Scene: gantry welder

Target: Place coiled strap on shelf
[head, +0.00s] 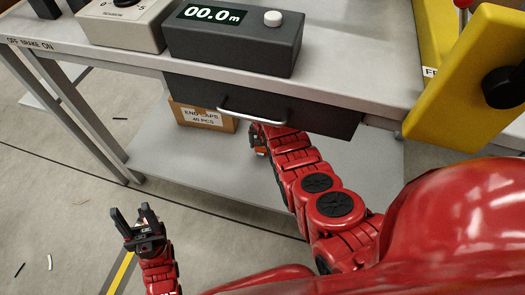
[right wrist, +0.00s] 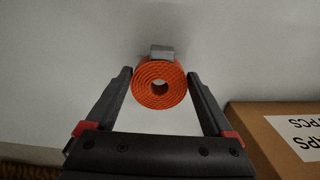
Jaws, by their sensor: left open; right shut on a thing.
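The coiled strap (right wrist: 148,93) is an orange roll with a hole in its middle and a grey metal piece at its top edge. In the right wrist view it sits between the two fingers of my right gripper (right wrist: 160,82), which is shut on it. The pale shelf surface (head: 205,167) fills the background there; I cannot tell whether the strap touches it. My left gripper (head: 148,222) is open and empty, left of the shelf above the floor.
A cardboard box labelled end caps (head: 203,116) stands on the shelf, right of my gripper in the right wrist view (right wrist: 272,127). A dark drawer (head: 262,104) hangs above. A table leg (head: 78,108) stands left. The shelf's front left is bare.

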